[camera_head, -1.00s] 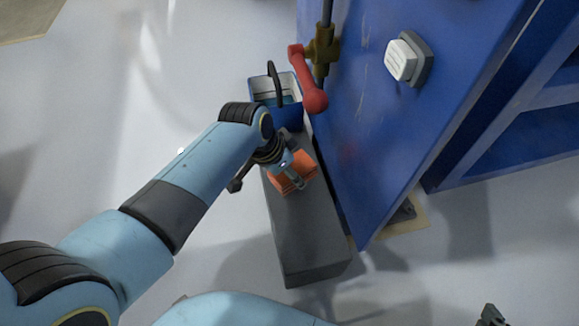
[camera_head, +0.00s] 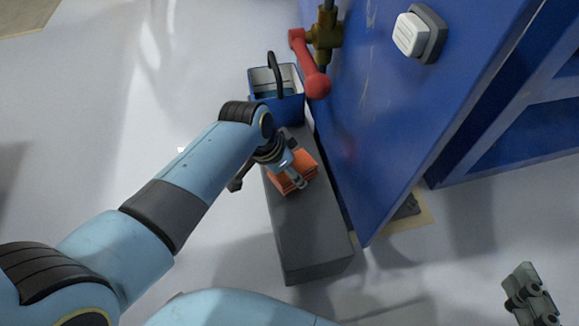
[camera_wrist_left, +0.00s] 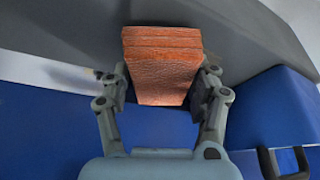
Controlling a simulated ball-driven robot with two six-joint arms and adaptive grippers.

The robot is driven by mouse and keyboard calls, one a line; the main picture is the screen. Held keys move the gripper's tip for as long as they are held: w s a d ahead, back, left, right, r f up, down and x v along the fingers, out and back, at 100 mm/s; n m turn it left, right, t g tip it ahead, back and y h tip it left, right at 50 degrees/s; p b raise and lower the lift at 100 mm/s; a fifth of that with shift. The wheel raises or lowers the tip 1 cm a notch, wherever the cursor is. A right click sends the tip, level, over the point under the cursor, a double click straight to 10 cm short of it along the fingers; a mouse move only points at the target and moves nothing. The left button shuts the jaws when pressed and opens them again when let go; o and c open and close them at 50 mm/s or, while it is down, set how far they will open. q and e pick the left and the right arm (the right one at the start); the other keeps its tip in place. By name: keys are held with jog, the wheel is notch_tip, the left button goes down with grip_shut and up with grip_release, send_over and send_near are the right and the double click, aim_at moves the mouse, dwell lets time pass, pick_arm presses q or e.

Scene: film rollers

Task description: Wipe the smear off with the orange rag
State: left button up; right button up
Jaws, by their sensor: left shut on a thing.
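The orange rag (camera_head: 305,163) is a folded stack at the top of the long grey block (camera_head: 310,235). My left gripper (camera_head: 293,178) is shut on it. In the left wrist view the rag (camera_wrist_left: 162,60) sits between the two fingers (camera_wrist_left: 160,90). I cannot tell whether it still touches the block. A faint reddish smear (camera_head: 349,149) shows on the blue panel (camera_head: 385,130), right of the rag and apart from it. My right gripper (camera_head: 530,295) is at the lower right, away from everything; its finger opening is unclear.
A blue bucket (camera_head: 290,108) with a dark handle stands at the block's far end. Blue shelving (camera_head: 530,130) is at the right. The floor to the left is clear.

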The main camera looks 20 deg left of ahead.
pick_arm(q)
jog(key=shift+f+b, duration=0.5)
jog(key=shift+f, duration=0.5)
dwell(0.3)
